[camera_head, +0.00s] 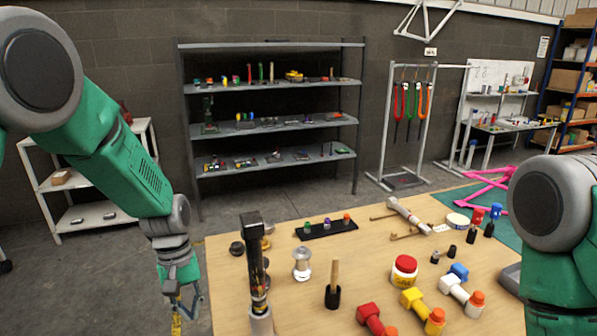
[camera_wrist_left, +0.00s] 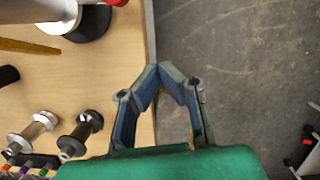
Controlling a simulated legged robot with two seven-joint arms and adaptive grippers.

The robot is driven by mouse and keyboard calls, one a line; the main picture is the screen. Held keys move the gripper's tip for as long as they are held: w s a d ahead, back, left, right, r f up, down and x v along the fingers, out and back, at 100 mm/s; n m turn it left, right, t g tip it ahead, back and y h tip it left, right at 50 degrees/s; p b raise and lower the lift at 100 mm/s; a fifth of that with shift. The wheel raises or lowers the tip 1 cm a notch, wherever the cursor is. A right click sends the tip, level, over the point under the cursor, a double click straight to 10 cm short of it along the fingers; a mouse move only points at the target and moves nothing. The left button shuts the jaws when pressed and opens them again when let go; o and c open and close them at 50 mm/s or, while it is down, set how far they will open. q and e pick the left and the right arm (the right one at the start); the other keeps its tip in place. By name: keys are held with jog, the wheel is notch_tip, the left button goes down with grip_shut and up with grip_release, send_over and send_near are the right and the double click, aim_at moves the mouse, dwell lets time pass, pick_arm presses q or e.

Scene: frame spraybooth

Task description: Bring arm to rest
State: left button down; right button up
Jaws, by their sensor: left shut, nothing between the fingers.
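My left arm (camera_head: 125,165), green and grey, hangs down at the left of the head view. Its gripper (camera_head: 187,308) is beside the table's left edge, with a yellowish strip showing near it. In the left wrist view the gripper's (camera_wrist_left: 164,70) blue-grey fingers meet at their tips, with nothing between them. The tips lie near the table edge, mostly over the grey floor. My right arm (camera_head: 555,215) shows at the right edge of the head view; its gripper is out of view.
The wooden table (camera_head: 300,235) holds a black upright tool (camera_head: 256,265), a metal spool (camera_head: 301,264), a red-lidded jar (camera_head: 404,270) and coloured fittings (camera_head: 422,310). A grey shelf rack (camera_head: 270,87) stands behind, a white shelf (camera_head: 85,183) at left.

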pick_arm(q)
jog(key=s+a+f+m+y+b, duration=0.1)
jog(key=s+f+b, duration=0.15)
jog(key=f, duration=0.35)
jog(key=s+a+f+m+b, duration=0.1)
jog(key=s+f, duration=0.3)
jog(key=f, duration=0.3)
jog(key=s+f+m+t+b, duration=0.1)
jog(key=s+f+m+b, duration=0.1)
jog(key=s+f+b, duration=0.2)
jog(key=s+a+f+m+t+b, duration=0.1)
jog(key=s+f+m+b, duration=0.2)
jog(key=s+f, duration=0.7)
jog(key=shift+s+f+t+b, duration=0.2)
jog(key=shift+s+t+b, duration=0.15)
jog(key=shift+s, duration=3.85)
